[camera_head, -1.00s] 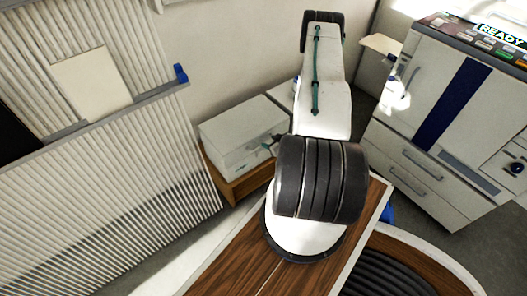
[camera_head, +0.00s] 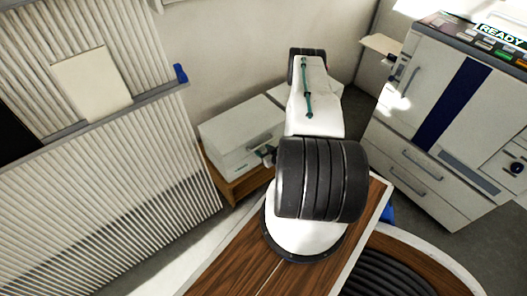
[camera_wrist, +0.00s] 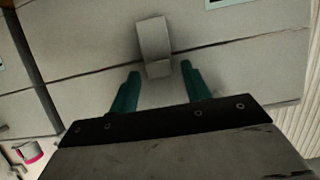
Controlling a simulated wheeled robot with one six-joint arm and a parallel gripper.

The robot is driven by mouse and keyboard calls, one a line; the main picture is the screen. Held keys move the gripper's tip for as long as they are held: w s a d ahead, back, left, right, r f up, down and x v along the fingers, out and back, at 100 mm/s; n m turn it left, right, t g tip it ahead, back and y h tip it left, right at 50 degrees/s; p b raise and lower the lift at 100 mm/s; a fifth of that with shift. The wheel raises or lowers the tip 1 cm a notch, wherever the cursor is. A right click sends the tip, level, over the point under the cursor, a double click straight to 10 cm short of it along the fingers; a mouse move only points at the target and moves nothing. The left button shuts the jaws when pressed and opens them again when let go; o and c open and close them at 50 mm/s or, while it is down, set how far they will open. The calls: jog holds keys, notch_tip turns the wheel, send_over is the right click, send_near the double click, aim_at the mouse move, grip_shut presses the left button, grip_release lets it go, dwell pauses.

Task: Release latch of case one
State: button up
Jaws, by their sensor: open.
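A pale case (camera_head: 238,138) stands on a low wooden support beyond my arm in the head view. In the wrist view, the pale case face (camera_wrist: 85,45) fills most of the picture, with a dark seam across it. A small grey latch (camera_wrist: 153,40) sticks out at that seam. My gripper (camera_wrist: 160,80) has its two teal fingers apart, one on each side below the latch's lower end. Nothing is held between them. I cannot tell whether they touch the latch. In the head view my arm hides much of the gripper and the case's right side.
A ribbed white panel (camera_head: 100,190) stands at the left. A white cabinet (camera_head: 410,150) with drawers and a blue stripe stands at the right. The wooden support (camera_head: 232,184) lies under the case. A pink-banded white object (camera_wrist: 30,152) shows at lower left.

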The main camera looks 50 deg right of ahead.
aim_at(263, 152)
jog(key=shift+w, duration=0.1)
jog(key=c, duration=0.8)
jog(key=shift+s+a+f+t, duration=0.15)
jog(key=shift+s+f+t, duration=0.35)
jog(key=shift+t, duration=0.4)
jog(key=shift+s+a+f+t+h, duration=0.1)
jog(key=shift+s+f+t+h, duration=0.25)
jog(key=shift+t, duration=0.35)
jog(key=shift+s+a+f+t+h, duration=0.1)
jog(key=shift+s+t+h, duration=0.25)
jog(key=shift+t, duration=0.35)
jog(key=o, duration=0.8)
jog(key=shift+s, duration=0.15)
jog(key=v, duration=0.7)
jog(key=shift+s, duration=0.3)
